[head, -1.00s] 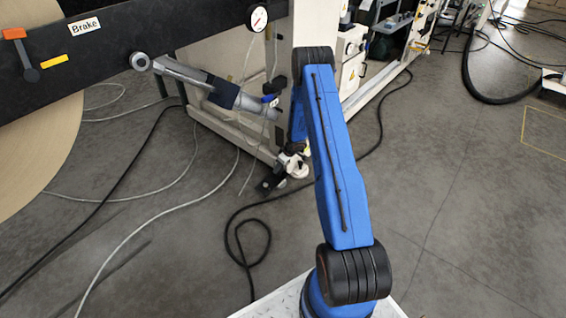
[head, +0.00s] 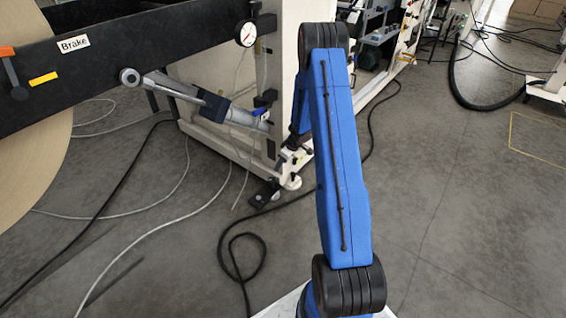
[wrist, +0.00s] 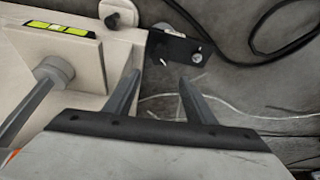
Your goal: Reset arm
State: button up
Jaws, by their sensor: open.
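My blue arm (head: 340,150) stands nearly upright in the head view, with black joints at its top and bottom. Its far end is mostly hidden behind the blue link, so the fingers cannot be made out there. In the wrist view my gripper (wrist: 159,78) is open, with two grey fingers apart and nothing between them. The fingers point toward the foot of a cream machine frame (wrist: 85,75) and a black floor bracket (wrist: 178,48). I cannot tell how far away these are.
A black beam (head: 130,55) with a Brake label (head: 74,44), a gauge (head: 246,34) and a grey cylinder (head: 190,97) are left of the arm. A large tan roll (head: 30,165) is at far left. Cables (head: 243,240) lie on the floor.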

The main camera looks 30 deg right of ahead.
jog(key=shift+s+d+r, duration=0.15)
jog(key=shift+s+r, duration=0.1)
jog(key=shift+r, duration=0.4)
